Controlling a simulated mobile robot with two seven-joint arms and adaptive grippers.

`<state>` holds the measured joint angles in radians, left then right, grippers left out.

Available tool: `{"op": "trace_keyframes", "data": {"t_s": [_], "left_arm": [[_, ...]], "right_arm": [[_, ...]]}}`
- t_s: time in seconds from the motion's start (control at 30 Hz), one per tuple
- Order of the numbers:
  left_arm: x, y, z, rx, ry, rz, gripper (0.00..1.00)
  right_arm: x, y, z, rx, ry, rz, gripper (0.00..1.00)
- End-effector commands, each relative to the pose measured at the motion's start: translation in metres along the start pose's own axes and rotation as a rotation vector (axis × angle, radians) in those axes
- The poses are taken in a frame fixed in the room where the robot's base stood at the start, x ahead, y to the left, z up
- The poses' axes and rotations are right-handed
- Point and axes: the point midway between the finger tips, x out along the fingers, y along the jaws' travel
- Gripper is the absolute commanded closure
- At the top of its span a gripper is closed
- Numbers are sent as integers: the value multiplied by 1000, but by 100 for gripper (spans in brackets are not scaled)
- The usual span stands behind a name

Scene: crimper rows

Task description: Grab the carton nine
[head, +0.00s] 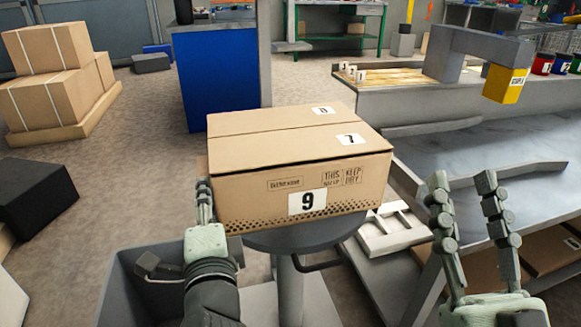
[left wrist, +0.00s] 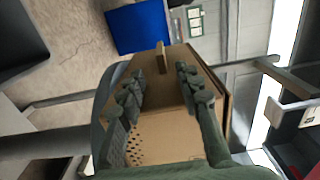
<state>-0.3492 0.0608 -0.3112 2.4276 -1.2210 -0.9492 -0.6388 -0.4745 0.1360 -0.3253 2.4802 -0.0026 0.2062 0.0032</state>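The carton nine (head: 260,205) is a large brown box with a "9" label on its front and smaller labels on top. It sits on a round grey stool top (head: 290,238). My left gripper (head: 204,196) is at the carton's left front edge, seen nearly edge-on; whether it touches is unclear. In the left wrist view its fingers (left wrist: 160,98) are spread, with the carton (left wrist: 165,130) behind and between them. My right gripper (head: 464,190) is open and empty, to the right of the carton and apart from it.
A grey workbench (head: 520,145) with a white rack (head: 390,228) near its lower left lies to the right. A blue cabinet (head: 218,78) stands behind the carton. Stacked boxes (head: 50,80) and a black box (head: 35,195) are on the left. Carpeted floor between them is clear.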

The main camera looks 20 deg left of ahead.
Motion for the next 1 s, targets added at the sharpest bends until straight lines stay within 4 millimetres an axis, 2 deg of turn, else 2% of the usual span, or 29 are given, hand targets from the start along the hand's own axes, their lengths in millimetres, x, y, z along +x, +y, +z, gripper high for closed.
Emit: {"op": "trace_keyframes", "data": {"t_s": [0.4, 0.67, 0.93, 1.0], "left_arm": [[50, -3, 0, 0, -1, -2, 66], [53, -2, 0, -1, 0, 0, 66], [52, -2, 0, -1, 0, 0, 99], [52, -2, 0, -1, 0, 0, 100]], "right_arm": [[0, 0, 0, 0, -3, 0, 60], [0, 0, 0, 0, -3, 0, 60], [0, 0, 0, 0, -2, 0, 60], [0, 0, 0, 0, -2, 0, 60]]}}
